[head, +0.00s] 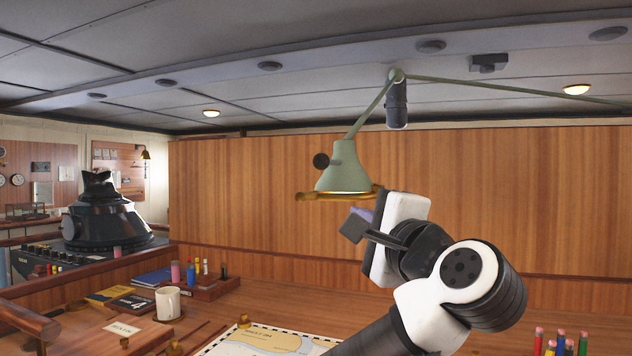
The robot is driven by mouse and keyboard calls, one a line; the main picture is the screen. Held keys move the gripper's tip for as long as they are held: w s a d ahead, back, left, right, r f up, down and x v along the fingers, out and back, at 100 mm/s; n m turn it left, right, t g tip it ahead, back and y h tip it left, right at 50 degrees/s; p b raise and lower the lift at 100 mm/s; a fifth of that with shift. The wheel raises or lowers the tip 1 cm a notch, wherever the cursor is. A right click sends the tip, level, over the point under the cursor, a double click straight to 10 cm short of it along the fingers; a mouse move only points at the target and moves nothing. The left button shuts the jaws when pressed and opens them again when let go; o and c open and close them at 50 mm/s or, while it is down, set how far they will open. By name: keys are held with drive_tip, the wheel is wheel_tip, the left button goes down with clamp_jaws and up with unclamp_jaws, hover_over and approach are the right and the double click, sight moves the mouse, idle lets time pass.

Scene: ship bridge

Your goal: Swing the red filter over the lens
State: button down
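A green chart lamp (343,173) hangs from a jointed arm over the desk, its shade pointing down and its mouth glowing pale yellow. A dark round knob (321,161) sits on the shade's left side. A brass-orange rim or swing piece (308,196) runs along the shade's lower edge and sticks out to the left and right. I cannot make out a red pane or the lens face from this side. My gripper (355,224) is just right of and below the shade, near the rim's right end. Whether it touches the rim, and its finger opening, are unclear.
The green lamp arm (500,87) runs right from its elbow joint. Below are a chart (265,341), a white mug (168,302), books (130,303) and a pen rack (215,288). Coloured pencils (560,343) stand at lower right. A wood panel (240,200) closes the back.

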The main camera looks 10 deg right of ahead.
drive_tip(key=shift+w+a+r+p, duration=0.15)
drive_tip(key=shift+a+r+p, duration=0.05)
drive_tip(key=shift+p, duration=0.85)
drive_tip(key=p, duration=0.3)
approach(313, 197)
drive_tip(key=w, duration=0.3)
drive_tip(key=shift+w+a+r+p, duration=0.4)
drive_tip(key=shift+w+a, duration=0.2)
drive_tip(key=shift+w, duration=0.1)
drive_tip(key=shift+w+a, duration=0.4)
drive_tip(key=shift+a, duration=0.25)
